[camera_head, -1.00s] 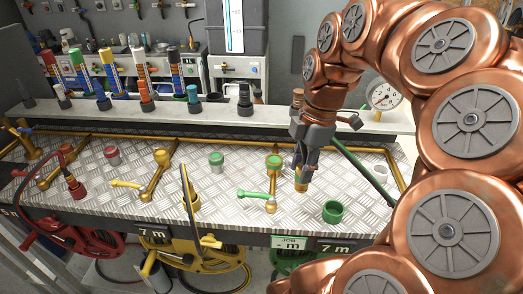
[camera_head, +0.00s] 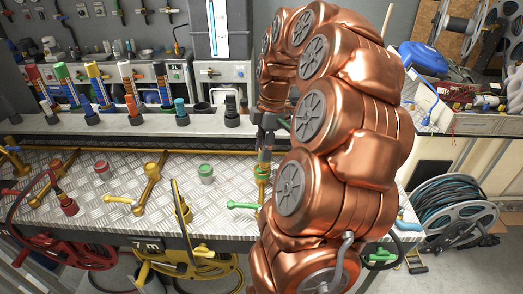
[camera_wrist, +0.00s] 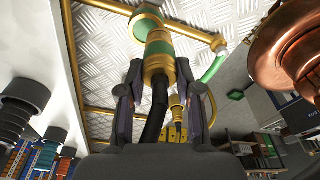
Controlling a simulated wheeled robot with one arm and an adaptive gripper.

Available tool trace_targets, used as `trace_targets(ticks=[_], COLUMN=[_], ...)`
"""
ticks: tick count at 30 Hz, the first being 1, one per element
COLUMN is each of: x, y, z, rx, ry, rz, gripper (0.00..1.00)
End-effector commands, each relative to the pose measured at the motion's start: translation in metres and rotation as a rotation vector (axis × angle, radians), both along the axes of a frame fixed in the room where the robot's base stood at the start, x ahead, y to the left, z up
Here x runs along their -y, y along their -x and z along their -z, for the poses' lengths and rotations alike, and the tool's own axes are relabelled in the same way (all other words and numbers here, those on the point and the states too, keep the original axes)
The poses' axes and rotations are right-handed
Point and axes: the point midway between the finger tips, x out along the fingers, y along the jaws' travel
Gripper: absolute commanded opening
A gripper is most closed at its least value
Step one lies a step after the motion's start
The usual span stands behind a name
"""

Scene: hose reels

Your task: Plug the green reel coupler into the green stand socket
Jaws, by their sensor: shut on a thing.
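The green stand socket (camera_head: 262,173) is a brass post with a green band at the right of the metal-plate bench, beside a green valve lever (camera_head: 243,205). My gripper (camera_head: 265,147) is right above it, partly hidden by my arm. In the wrist view my gripper (camera_wrist: 157,88) is shut on the coupler (camera_wrist: 158,68), a brass collar with a dark hose (camera_wrist: 155,118) running back from it. The coupler's front lines up with a green-banded brass end on the pipe. I cannot tell whether they are fully joined.
A green-topped fitting (camera_head: 205,172) stands left of the socket. A brass rail runs along the bench's back. My arm hides the bench's right part.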

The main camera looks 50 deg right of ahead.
Motion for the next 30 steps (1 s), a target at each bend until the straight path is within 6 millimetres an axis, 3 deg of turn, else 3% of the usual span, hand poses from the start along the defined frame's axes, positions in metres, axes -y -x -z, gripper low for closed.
trace_targets(ticks=[14,24,30], x=[0.008,0.008,0.008], y=[-0.018,-0.016,-0.016], z=[0.001,0.031,0.037], rx=[0.0,-0.002,0.001], ry=[0.0,-0.001,0.0], rz=[-0.001,0.001,0.0], gripper=[0.0,0.0,0.0])
